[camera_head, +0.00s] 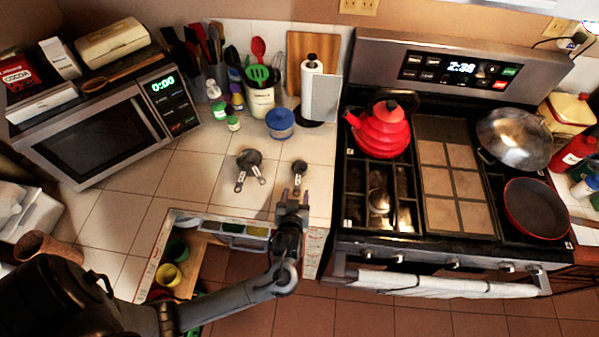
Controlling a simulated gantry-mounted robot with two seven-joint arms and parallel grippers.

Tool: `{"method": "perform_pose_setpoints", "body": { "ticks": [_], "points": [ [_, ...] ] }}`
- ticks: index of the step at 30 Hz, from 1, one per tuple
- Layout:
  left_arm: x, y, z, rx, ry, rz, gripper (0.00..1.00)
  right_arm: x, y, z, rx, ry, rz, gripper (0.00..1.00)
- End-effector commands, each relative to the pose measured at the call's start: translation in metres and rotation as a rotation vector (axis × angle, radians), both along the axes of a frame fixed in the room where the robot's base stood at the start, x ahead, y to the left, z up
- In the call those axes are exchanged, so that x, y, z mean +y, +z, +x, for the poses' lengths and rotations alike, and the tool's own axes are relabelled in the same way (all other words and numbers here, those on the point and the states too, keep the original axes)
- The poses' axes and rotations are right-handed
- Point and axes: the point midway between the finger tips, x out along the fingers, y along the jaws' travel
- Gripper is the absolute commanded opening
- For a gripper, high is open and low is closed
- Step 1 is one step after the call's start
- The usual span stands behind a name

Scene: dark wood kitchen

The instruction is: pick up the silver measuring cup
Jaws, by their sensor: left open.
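Two groups of small silver-grey measuring cups lie on the tiled counter. One is a cluster (250,160) with several handles fanned toward me. The other is a single small cup or spoon (299,166) to its right, its handle pointing toward me. I cannot tell for sure which is the measuring cup named in the task. My left gripper (290,193) is open, with its fingertips close to the handle end of the right-hand one. I cannot tell whether they touch or how high the gripper is. Nothing shows held between the fingers. My right gripper is out of view.
An open drawer (150,258) with colored cups is below the counter edge. A red kettle (380,130) sits on the stove at right, a microwave (95,135) at left. Counter left of the cluster is clear.

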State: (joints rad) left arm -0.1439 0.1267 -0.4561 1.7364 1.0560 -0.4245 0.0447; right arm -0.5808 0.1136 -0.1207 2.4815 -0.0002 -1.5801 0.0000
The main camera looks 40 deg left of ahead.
Motion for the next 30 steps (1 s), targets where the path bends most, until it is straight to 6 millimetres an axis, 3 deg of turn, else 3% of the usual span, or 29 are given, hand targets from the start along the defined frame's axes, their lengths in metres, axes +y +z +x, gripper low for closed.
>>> {"method": "perform_pose_setpoints", "body": {
  "ticks": [18,26,30],
  "points": [
    [0.029,-0.021,0.042,0.003,-0.001,0.0,0.55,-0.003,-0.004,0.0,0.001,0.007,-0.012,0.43],
    [0.031,-0.021,0.044,0.001,0.0,-0.002,0.55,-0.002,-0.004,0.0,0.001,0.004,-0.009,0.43],
    [0.031,-0.021,0.044,0.002,0.0,-0.002,0.38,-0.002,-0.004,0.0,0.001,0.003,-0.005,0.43]
  ]
}}
